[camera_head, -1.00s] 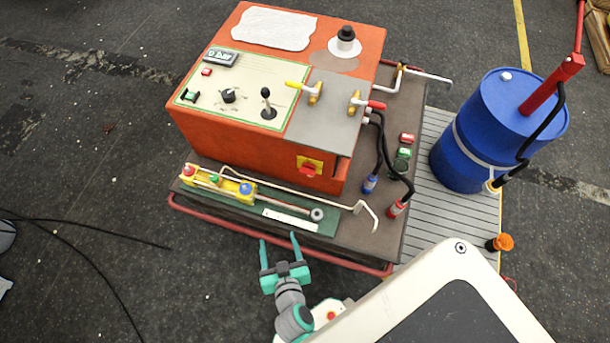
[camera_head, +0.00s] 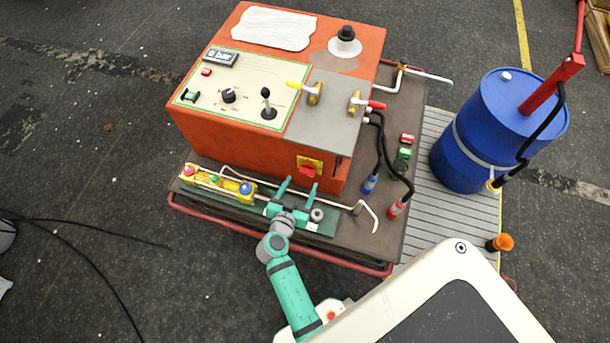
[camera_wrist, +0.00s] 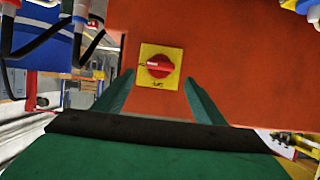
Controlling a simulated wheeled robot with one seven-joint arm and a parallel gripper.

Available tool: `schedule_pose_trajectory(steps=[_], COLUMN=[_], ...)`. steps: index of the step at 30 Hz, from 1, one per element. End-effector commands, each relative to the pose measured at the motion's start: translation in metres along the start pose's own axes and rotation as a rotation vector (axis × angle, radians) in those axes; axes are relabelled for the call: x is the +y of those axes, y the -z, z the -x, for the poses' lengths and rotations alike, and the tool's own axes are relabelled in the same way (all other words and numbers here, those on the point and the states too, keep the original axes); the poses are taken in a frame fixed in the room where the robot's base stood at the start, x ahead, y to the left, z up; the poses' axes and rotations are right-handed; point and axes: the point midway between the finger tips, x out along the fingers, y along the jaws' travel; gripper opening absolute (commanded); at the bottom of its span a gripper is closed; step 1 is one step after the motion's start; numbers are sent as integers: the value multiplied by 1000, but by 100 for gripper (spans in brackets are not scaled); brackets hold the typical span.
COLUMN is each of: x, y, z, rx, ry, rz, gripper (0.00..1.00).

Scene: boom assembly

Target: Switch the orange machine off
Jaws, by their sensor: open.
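The orange machine (camera_head: 240,142) stands on a dark platform. Its red rotary switch on a yellow plate (camera_head: 309,166) is low on the front face, near the right corner. My gripper (camera_head: 297,190) is open and empty, in front of and just below the switch, with its fingers pointing at the machine. In the wrist view the red knob (camera_wrist: 158,65) lies ahead, between and beyond the two green fingers (camera_wrist: 160,98). Its handle looks horizontal there. The fingers appear apart from the knob.
A yellow control box with coloured buttons (camera_head: 218,184) lies to the left of my gripper. A bent light rod (camera_head: 330,203) runs along the platform front. Black hoses (camera_head: 384,150) hang at the right, and a blue barrel (camera_head: 485,130) stands beyond them.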

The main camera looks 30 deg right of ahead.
Motion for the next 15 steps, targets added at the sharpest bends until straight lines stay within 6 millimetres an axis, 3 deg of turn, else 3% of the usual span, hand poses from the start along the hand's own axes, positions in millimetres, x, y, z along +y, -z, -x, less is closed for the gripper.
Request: schedule_pose_trajectory(steps=[7,15], x=[0,0], y=[0,0], z=[-40,-58], rx=[-1,-1], ry=[-1,0], rz=[-1,0], gripper=[64,64])
